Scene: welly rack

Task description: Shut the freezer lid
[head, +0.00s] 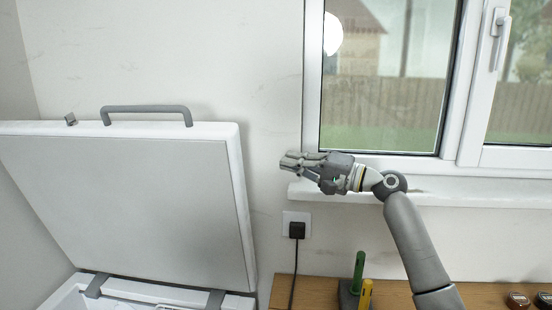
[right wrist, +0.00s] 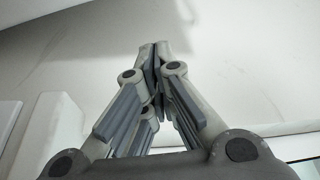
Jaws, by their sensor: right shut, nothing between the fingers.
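The freezer lid (head: 130,195) stands raised at the left of the head view, tilted back toward the wall, with a grey handle (head: 147,110) along its top edge. Grey hinges join it to the white freezer body (head: 140,294), whose rim shows at the bottom left. My right gripper (head: 284,162) is shut and empty, in front of the wall and window corner, to the right of the lid and apart from it. In the right wrist view its fingers (right wrist: 154,50) meet at the tips. My left gripper is not in view.
A window (head: 385,80) with a white sill (head: 460,194) is behind my right arm. Below are a wall socket with a black plug (head: 297,230) and a wooden top (head: 400,293) bearing a green and a yellow upright item (head: 365,294). Bare wall lies between lid and window.

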